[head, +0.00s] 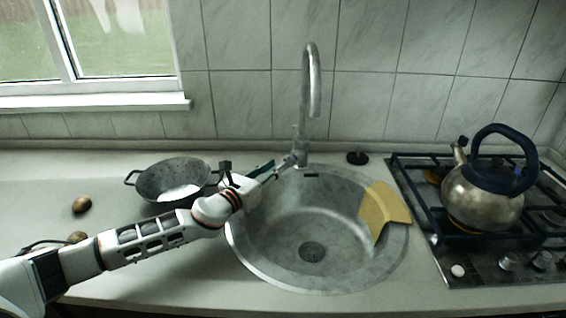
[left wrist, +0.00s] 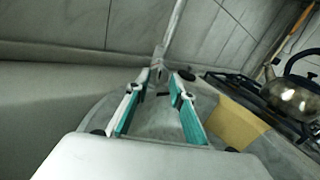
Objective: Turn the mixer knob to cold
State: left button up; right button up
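The metal mixer tap (head: 313,85) stands upright behind the round sink, its spout arched toward the front. Its base (head: 302,146) carries the mixer knob, which is too small to make out clearly; the base also shows in the left wrist view (left wrist: 159,68). My left gripper (head: 287,163) reaches over the sink's back left rim, with its tips close to the tap base. In the left wrist view its two teal-lined fingers (left wrist: 163,82) are apart, with the tap base just beyond the tips. I cannot tell whether they touch it. My right gripper is not in view.
A dark two-handled pot (head: 150,185) stands left of the sink, behind my left arm. A yellow cloth or board (head: 384,208) rests on the sink's right rim. A kettle (head: 480,205) stands on the gas hob at right. A small black plug (head: 357,157) lies right of the tap.

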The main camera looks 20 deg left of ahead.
aim_at(285, 160)
pick_arm(q)
jog(key=x, duration=0.2)
jog(key=shift+w+d+f, duration=0.1)
jog(key=shift+w+d, duration=0.05)
jog(key=shift+w, duration=0.1)
jog(key=shift+w+d, duration=0.1)
jog(key=shift+w, duration=0.25)
jog(key=shift+w+d, duration=0.1)
jog(key=shift+w, duration=0.15)
grip_shut()
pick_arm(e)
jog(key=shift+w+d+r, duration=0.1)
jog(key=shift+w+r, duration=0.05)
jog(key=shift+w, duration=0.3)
